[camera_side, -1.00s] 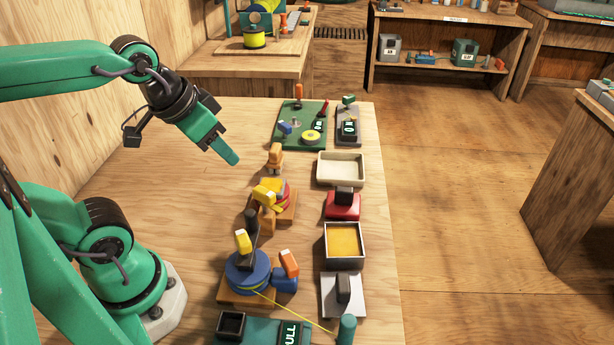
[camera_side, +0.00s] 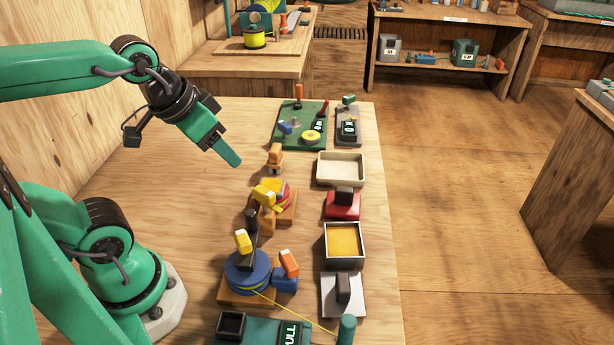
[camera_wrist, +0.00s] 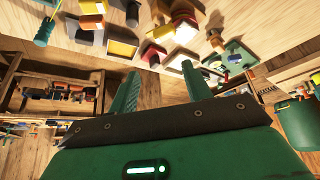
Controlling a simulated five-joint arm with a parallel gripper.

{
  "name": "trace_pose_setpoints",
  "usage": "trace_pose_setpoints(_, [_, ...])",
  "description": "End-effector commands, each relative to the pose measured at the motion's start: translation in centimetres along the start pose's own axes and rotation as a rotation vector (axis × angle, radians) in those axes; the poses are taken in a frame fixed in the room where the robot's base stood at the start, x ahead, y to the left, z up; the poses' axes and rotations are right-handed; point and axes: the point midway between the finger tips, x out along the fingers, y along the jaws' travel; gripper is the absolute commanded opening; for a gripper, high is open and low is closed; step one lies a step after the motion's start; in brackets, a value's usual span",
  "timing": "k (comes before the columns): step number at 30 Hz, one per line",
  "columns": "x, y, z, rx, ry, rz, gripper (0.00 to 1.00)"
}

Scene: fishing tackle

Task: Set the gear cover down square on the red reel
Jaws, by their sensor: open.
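The red reel (camera_side: 283,190) sits on a wooden block near the table's middle, with yellow parts on it. It also shows at the top of the wrist view (camera_wrist: 165,31). A red piece with a black knob (camera_side: 343,207), which looks like the gear cover, rests on the table right of the reel. It shows in the wrist view too (camera_wrist: 153,54). My gripper (camera_side: 232,157) is in the air up and left of the reel, apart from both. In the wrist view its two fingers (camera_wrist: 160,88) are spread with nothing between them.
A cream tray (camera_side: 342,182) and a yellow-filled tray (camera_side: 357,260) flank the red piece. A blue reel (camera_side: 246,275) and a grey plate with a dark grip (camera_side: 328,303) stand nearer. A green board (camera_side: 291,118) lies at the back. The table's left is clear.

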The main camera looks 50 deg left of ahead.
Motion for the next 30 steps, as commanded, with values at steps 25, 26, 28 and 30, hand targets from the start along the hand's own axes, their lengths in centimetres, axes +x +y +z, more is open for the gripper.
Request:
trace_pose_setpoints(25, [3.3,0.9,-7.1,0.242,-0.145,0.028,0.49])
trace_pose_setpoints(26, [3.6,1.0,-7.5,0.258,-0.155,0.031,0.49])
trace_pose_setpoints(28, [4.5,1.2,-8.5,0.295,-0.174,0.037,0.49])
trace_pose_setpoints(30, [5.4,1.3,-9.5,0.331,-0.194,0.044,0.49])
